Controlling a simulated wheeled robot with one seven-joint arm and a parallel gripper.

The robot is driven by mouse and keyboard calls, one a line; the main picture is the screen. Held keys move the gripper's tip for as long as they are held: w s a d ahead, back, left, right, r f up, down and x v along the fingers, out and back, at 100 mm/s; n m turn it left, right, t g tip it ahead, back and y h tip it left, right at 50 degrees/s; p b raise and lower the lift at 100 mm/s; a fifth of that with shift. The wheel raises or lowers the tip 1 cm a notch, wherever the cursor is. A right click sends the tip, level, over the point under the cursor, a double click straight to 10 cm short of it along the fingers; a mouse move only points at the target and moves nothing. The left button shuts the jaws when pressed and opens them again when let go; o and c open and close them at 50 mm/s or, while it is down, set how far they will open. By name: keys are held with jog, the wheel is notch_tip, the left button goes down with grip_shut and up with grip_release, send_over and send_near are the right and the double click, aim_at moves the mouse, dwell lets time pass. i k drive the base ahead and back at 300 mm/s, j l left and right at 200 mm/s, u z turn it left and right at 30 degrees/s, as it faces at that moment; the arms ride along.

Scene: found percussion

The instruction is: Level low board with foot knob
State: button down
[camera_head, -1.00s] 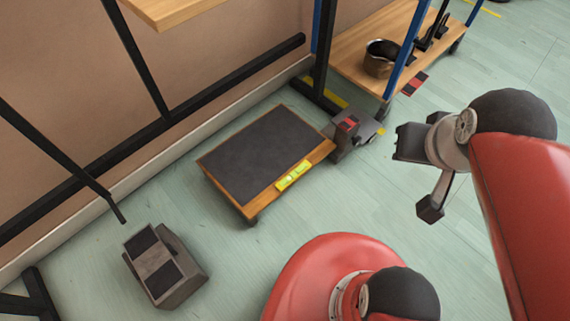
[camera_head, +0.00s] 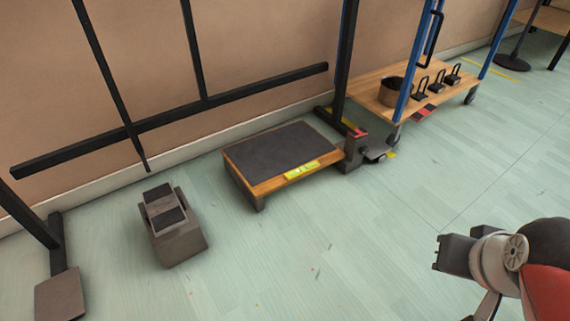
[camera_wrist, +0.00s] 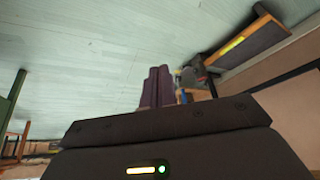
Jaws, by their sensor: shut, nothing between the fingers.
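The low board (camera_head: 275,150) has a dark top and a wooden edge and sits close to the floor by the wall. A yellow-green level (camera_head: 302,170) lies along its front edge; its bubble is too small to read. A foot (camera_head: 258,203) shows under the near corner; I cannot make out a knob there. The board (camera_wrist: 262,38) also shows upside down at the upper right of the wrist view. My gripper (camera_wrist: 156,76) shows in the wrist view with its dark fingers together and empty, well apart from the board.
A grey block with dark pads (camera_head: 178,235) stands left of the board. A grey bracket with a red mark (camera_head: 355,150) adjoins its right end. The floor in front is clear.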

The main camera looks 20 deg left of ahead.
aim_at(365, 150)
jog(key=i+j+z, duration=0.25)
jog(key=i+j, duration=0.25)
jog(key=i+j+z, duration=0.3)
jog(key=i+j, duration=0.35)
